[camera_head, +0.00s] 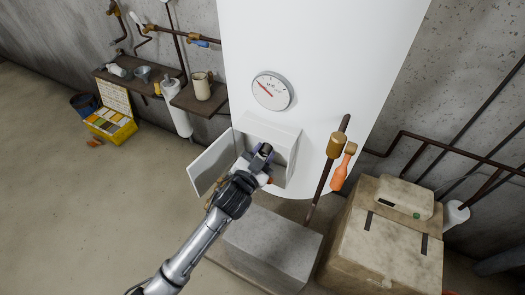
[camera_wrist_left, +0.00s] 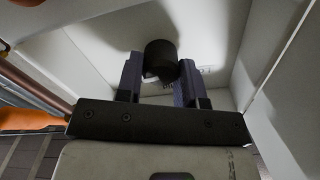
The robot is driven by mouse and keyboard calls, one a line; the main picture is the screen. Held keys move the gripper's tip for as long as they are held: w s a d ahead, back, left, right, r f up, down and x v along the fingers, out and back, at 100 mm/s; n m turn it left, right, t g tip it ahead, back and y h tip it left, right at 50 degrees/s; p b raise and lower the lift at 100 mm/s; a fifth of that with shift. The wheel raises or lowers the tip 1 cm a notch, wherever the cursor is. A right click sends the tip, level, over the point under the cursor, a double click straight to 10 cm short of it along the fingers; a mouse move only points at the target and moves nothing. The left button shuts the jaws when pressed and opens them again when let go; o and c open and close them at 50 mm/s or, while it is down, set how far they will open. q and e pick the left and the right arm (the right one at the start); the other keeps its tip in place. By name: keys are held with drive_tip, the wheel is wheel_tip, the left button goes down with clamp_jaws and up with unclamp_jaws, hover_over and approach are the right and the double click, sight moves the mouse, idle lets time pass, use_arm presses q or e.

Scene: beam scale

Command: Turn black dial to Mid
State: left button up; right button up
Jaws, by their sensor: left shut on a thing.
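The black dial (camera_wrist_left: 160,58) is a short dark cylinder on the back wall inside an open white box on the tank. My left gripper (camera_wrist_left: 160,82) has its two purple-grey fingers on either side of the dial and is shut on it. In the head view the left gripper (camera_head: 262,152) reaches into the box, and the dial is mostly hidden behind it. Small dark lettering shows on the panel just below the dial in the wrist view, but I cannot read it or tell the dial's setting. My right gripper is not in view.
The box's door (camera_head: 210,162) hangs open on the left. A round gauge (camera_head: 272,91) sits above it on the white tank (camera_head: 320,50). A pipe with an orange-handled valve (camera_head: 343,168) stands close on the right. A grey block (camera_head: 265,245) lies below.

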use_arm(q)
drive_tip(key=shift+m, duration=0.6)
drive_tip(key=o, duration=0.9)
drive_tip(key=shift+s+a, duration=0.1)
drive_tip(key=shift+s, duration=0.1)
drive_tip(key=b+v, duration=0.2)
drive_tip(key=v, duration=1.1)
drive_tip(key=shift+s+a, duration=0.1)
drive_tip(key=shift+s, duration=0.05)
